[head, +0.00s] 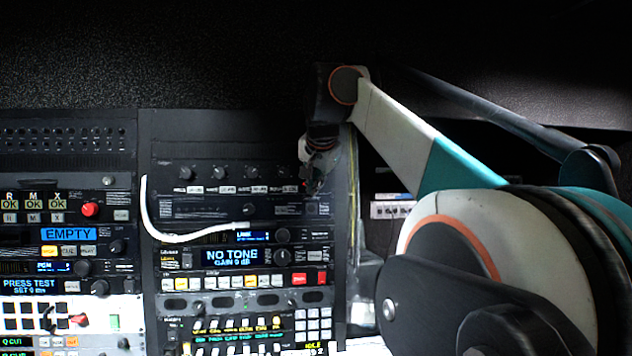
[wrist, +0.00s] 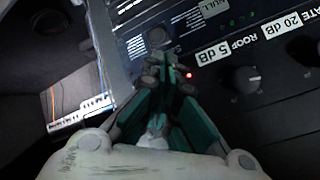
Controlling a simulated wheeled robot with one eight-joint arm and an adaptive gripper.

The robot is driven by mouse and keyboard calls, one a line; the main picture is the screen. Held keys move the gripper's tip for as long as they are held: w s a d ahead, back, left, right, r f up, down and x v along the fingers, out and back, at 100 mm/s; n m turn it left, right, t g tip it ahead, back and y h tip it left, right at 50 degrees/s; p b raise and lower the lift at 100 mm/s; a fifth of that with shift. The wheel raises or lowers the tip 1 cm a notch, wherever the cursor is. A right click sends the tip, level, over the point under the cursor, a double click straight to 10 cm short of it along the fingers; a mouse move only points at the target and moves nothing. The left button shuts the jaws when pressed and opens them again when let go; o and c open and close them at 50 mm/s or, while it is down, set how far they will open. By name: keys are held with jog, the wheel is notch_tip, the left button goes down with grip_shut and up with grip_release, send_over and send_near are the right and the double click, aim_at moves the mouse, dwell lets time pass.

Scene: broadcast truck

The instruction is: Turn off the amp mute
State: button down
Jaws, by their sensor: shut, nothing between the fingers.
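No label reading amp mute is legible in either view. A dark rack unit (head: 228,172) with a row of knobs and white labels spans the upper right rack in the head view. My gripper (head: 316,188) is at this unit's right end. In the wrist view my gripper (wrist: 170,62) is shut and empty, its teal fingers together at the panel. A small red light (wrist: 188,74) glows just right of the fingertips. A black knob (wrist: 247,80) stands farther right, near a label reading ROOF 5 dB (wrist: 224,51). The fingers hide the panel behind them; I cannot tell whether they touch it.
Below are a dark unit (head: 185,210), a NO TONE display unit (head: 231,258) and rows of coloured buttons. A white cable (head: 147,215) loops across the rack's left side. A left rack holds an EMPTY display (head: 69,234). A dark gap lies right of the rack.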

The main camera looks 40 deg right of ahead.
jog(key=shift+w, duration=0.1)
dwell(0.7)
jog(key=shift+w+d+p, duration=0.2)
jog(key=shift+w+p, duration=0.05)
jog(key=shift+p, duration=0.15)
jog(key=shift+w+d+r, duration=0.1)
jog(key=shift+w+d, duration=0.05)
jog(key=shift+w, duration=0.1)
dwell(0.6)
jog(key=shift+s, duration=0.15)
jog(key=shift+s+a, duration=0.4)
jog(key=shift+s, duration=0.1)
dwell(0.3)
jog(key=s+a, duration=0.1)
jog(key=s, duration=0.2)
jog(key=s+a+b, duration=0.1)
jog(key=shift+s+a+f, duration=0.15)
jog(key=shift+a+f, duration=0.15)
jog(key=shift+f, duration=0.1)
